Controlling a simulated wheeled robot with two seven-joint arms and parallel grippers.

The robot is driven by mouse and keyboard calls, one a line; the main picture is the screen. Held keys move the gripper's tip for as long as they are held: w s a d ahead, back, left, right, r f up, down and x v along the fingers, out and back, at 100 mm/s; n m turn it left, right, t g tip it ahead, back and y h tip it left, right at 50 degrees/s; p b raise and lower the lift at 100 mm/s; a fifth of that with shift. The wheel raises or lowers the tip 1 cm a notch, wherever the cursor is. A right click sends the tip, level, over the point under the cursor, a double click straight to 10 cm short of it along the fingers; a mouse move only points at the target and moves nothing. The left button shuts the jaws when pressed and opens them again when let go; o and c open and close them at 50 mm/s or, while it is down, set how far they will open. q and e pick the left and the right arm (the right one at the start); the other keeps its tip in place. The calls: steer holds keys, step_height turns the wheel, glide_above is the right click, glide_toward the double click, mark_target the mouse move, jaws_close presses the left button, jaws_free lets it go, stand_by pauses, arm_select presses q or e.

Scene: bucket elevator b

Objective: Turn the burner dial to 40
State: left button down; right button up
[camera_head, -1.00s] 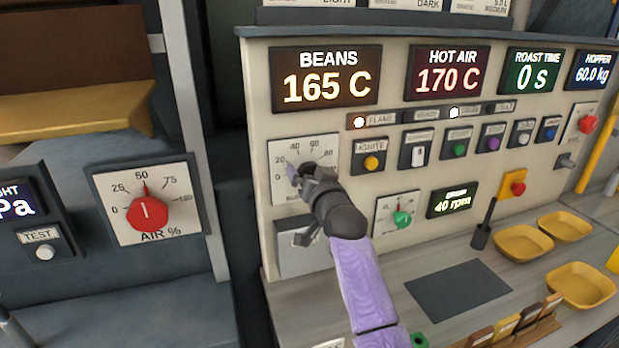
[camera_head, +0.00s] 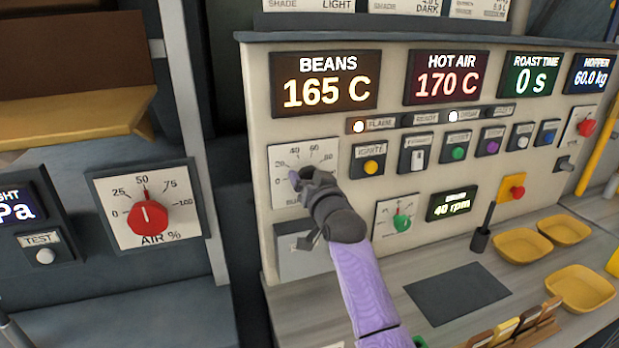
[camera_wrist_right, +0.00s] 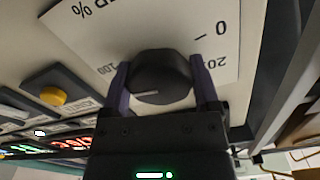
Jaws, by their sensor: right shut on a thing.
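The burner dial's white plate (camera_head: 318,152) is on the left of the cream panel, with marks such as 20, 40, 60 and 80. My right gripper (camera_head: 300,178) is at the plate and hides the knob in the head view. In the right wrist view, the dark round knob (camera_wrist_right: 162,76) sits between the two fingers of my right gripper (camera_wrist_right: 163,85), which are shut on its sides. A pale pointer line shows on the knob, but I cannot tell which number it points to. My left gripper is not in view.
A red air dial (camera_head: 148,217) is on a separate panel at left. The yellow ignite button (camera_head: 371,167) is just right of the burner plate, and a green-knobbed dial (camera_head: 401,222) is below right. Yellow bowls (camera_head: 523,246) stand on the counter at right.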

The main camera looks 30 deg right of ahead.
steer(key=n+p, duration=0.2)
steer(key=n, duration=0.1)
steer(key=shift+r, duration=0.15)
steer(key=n+p, duration=0.1)
steer(key=n, duration=0.1)
steer(key=shift+n, duration=0.4)
steer(key=shift+n+p, duration=0.4)
steer(key=shift+n, duration=0.6)
steer(key=n, duration=0.2)
steer(key=shift+n+p, duration=0.3)
steer(key=shift+p, duration=0.05)
steer(key=n, duration=0.5)
steer(key=shift+n+p, duration=0.3)
steer(key=shift+p, duration=0.1)
steer(key=n, duration=0.5)
steer(key=shift+n, duration=0.4)
steer(key=shift+f+n, duration=0.2)
steer(key=shift+n, duration=0.3)
